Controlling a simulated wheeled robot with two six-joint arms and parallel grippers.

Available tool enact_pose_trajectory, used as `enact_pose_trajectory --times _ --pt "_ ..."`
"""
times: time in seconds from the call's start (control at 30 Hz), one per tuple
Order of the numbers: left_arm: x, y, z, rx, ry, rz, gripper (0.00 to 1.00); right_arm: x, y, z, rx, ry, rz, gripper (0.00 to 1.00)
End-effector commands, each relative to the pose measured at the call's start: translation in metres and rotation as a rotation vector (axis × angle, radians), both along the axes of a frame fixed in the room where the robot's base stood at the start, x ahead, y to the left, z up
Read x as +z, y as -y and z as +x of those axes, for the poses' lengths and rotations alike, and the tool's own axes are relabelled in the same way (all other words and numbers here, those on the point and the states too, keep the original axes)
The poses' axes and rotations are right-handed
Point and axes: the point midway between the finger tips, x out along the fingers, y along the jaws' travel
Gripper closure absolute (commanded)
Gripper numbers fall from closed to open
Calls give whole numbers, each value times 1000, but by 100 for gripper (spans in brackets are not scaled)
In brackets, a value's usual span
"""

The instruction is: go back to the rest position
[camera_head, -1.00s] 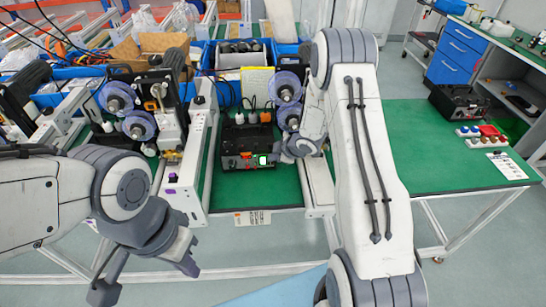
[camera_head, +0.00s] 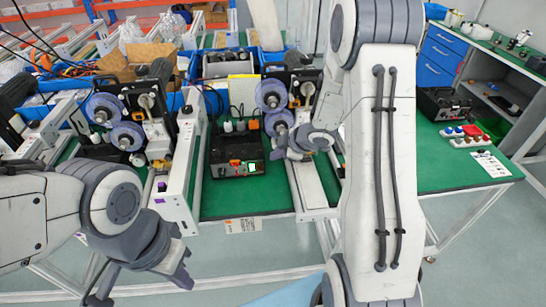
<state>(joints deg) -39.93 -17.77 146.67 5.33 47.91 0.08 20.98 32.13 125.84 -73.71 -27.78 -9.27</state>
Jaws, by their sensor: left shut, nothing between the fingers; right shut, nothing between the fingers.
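My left gripper (camera_head: 140,282) hangs at the lower left, in front of the table edge, with nothing in it. My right arm crosses the right half of the view, and its gripper (camera_head: 282,152) is over the green table, just right of a black box device (camera_head: 237,157) with a small lit screen. The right gripper is shut and empty, and seems apart from the device. Its fingertips are small and partly hidden by its own wrist.
Reel machines (camera_head: 118,120) stand on the left, with a white rail (camera_head: 184,165) beside the device. Blue bins (camera_head: 215,60) line the back. Another black device (camera_head: 443,103) and small coloured items (camera_head: 465,135) sit on the right.

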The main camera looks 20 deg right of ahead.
Motion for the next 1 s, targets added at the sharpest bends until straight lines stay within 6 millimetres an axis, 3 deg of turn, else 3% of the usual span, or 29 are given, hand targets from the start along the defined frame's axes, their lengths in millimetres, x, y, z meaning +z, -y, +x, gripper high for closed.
enact_pose_trajectory --times 0.47,0.57,0.67,0.77,0.83,1.0 --pt "0 0 0 0 0 0 100 2 -3 1 -7 1 -5 100" --pt "-1 0 0 0 0 0 100 15 -15 3 -46 -4 -33 100" --pt "-1 0 0 0 0 0 100 39 -42 -2 -132 -24 -75 100" --pt "-2 0 0 0 0 0 100 66 -80 -28 -252 -76 -94 100" --pt "-3 0 0 0 0 0 100 80 -106 -60 -333 -138 -87 100" --pt "-4 0 0 0 0 0 100 99 -164 -169 -459 -361 -39 100"
